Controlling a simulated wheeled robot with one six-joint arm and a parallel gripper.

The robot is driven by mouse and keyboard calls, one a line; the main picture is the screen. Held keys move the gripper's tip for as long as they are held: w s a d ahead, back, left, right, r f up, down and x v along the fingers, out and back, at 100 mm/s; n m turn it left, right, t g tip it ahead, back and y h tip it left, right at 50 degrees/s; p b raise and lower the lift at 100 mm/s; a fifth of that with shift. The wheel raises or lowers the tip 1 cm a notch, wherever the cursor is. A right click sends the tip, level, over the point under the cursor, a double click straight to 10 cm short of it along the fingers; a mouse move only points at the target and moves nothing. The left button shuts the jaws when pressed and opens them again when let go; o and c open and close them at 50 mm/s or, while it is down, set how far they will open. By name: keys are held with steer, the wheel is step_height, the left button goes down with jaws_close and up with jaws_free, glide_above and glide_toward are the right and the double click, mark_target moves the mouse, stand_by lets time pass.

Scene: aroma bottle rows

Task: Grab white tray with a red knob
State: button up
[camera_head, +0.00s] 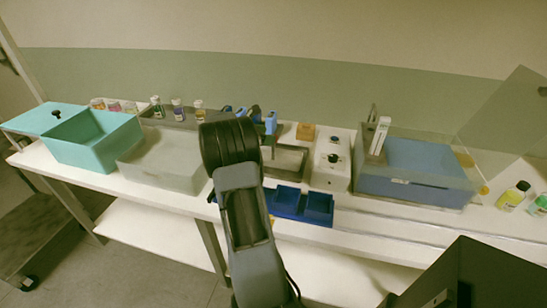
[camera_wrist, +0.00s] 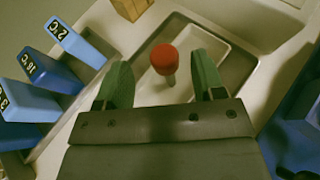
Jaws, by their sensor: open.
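The white tray (camera_wrist: 208,50) lies below my gripper in the wrist view, inside a grey recess. Its round red knob (camera_wrist: 164,57) stands up on a short post. My gripper (camera_wrist: 163,80) is open, with one green finger to the left of the knob and one to the right. The knob shows between the fingers, with gaps on both sides, and I see no contact. In the head view my arm hides the knob and most of the tray's spot.
Blue numbered blocks (camera_wrist: 45,72) stand left of the recess in the wrist view. A wooden block (camera_wrist: 131,8) is behind it. In the head view a blue two-part bin (camera_head: 303,203) sits at the front edge, and a white box (camera_head: 332,165) stands to the right.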

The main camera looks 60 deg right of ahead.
mark_target(273, 148)
steer(key=x, duration=0.5)
steer(key=shift+s+f, duration=0.15)
steer(key=shift+s, duration=0.1)
steer(key=shift+c, duration=0.3)
jaws_close()
